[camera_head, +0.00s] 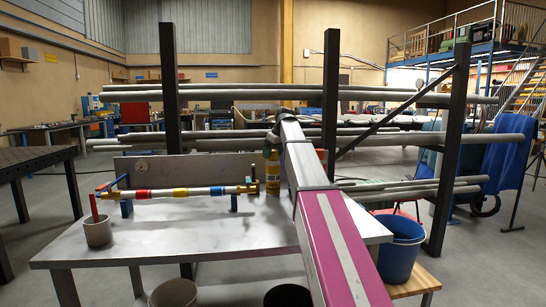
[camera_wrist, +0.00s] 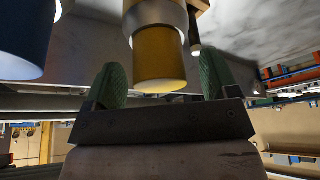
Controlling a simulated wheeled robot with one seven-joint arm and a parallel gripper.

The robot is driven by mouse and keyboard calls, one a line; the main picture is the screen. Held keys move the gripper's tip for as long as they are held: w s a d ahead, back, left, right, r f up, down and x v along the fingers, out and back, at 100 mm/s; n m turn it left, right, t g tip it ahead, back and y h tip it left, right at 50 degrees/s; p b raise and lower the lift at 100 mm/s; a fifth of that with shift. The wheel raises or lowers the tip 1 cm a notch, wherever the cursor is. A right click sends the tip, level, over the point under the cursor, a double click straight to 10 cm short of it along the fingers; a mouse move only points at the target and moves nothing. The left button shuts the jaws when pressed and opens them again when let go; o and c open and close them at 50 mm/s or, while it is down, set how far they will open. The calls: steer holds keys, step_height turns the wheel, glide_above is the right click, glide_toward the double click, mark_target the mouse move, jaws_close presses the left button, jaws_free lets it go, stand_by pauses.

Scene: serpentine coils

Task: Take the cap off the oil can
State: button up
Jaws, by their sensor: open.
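The oil can (camera_head: 272,172) stands upright on the metal table, yellow with a dark upper part, just left of my arm in the head view. In the wrist view, which looks upside down, a yellow cylinder (camera_wrist: 160,62) with a silver collar hangs between the fingers; it looks like the can's cap end, though I cannot be sure. My gripper (camera_wrist: 160,72) has two green ribbed fingers, open, one on each side of this cylinder with a visible gap on both sides.
A horizontal pipe with coloured bands (camera_head: 180,191) stands on the table to the left, beside a grey pot (camera_head: 97,231). A dark blue cylinder (camera_wrist: 24,35) is close to the left finger in the wrist view. A pipe rack (camera_head: 332,100) stands behind the table (camera_head: 200,240).

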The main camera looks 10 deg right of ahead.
steer(key=c, duration=1)
